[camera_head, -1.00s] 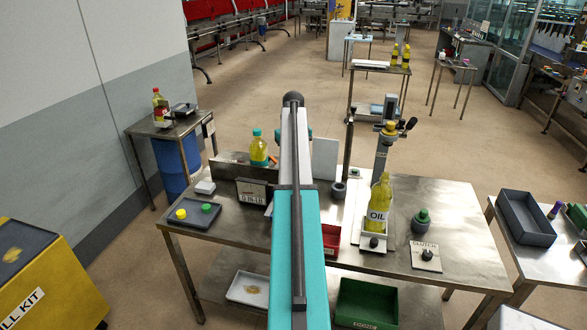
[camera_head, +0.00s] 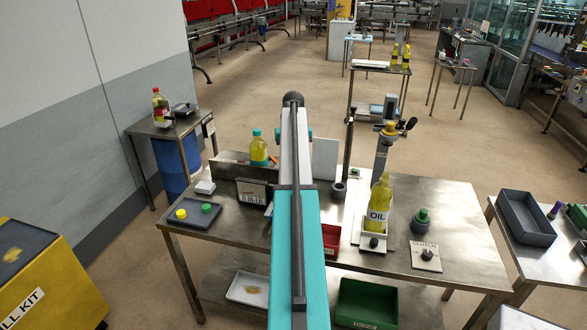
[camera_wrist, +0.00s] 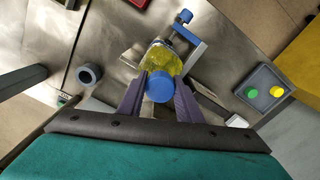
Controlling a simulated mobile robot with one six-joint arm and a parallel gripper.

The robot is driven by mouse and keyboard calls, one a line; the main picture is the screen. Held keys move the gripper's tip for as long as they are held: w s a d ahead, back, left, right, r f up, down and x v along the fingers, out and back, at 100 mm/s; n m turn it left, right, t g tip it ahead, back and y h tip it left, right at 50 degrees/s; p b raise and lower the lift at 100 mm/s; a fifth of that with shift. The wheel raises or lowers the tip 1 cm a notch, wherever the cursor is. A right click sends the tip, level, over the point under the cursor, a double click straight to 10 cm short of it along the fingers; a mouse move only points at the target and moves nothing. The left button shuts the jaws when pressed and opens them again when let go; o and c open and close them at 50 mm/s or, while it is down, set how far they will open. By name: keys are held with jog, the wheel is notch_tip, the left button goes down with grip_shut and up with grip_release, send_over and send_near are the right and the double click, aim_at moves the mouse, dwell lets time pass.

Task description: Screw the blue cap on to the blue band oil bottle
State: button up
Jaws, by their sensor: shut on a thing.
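My gripper (camera_wrist: 160,92) is shut on the blue cap (camera_wrist: 160,86), with its purple fingers on either side of it. Directly behind the cap in the wrist view is a clear bottle of yellow oil (camera_wrist: 163,58), held at a blue clamp (camera_wrist: 188,48). The cap lines up with the bottle's top, but whether it sits on the neck or just above it cannot be told. The bottle's band is not readable. In the head view my arm hides the gripper, the cap and this bottle.
A dark tray (camera_head: 185,221) holds a yellow and a green cap. An OIL bottle (camera_head: 380,199) stands in a white holder under a press. A teal-capped bottle (camera_head: 259,148) stands at the back. A grey round pot (camera_wrist: 88,75) is left in the wrist view.

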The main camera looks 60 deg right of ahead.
jog(key=shift+m, duration=0.7)
jog(key=shift+m, duration=0.9)
jog(key=shift+m, duration=0.8)
jog(key=o, duration=0.6)
jog(key=shift+o, duration=0.2)
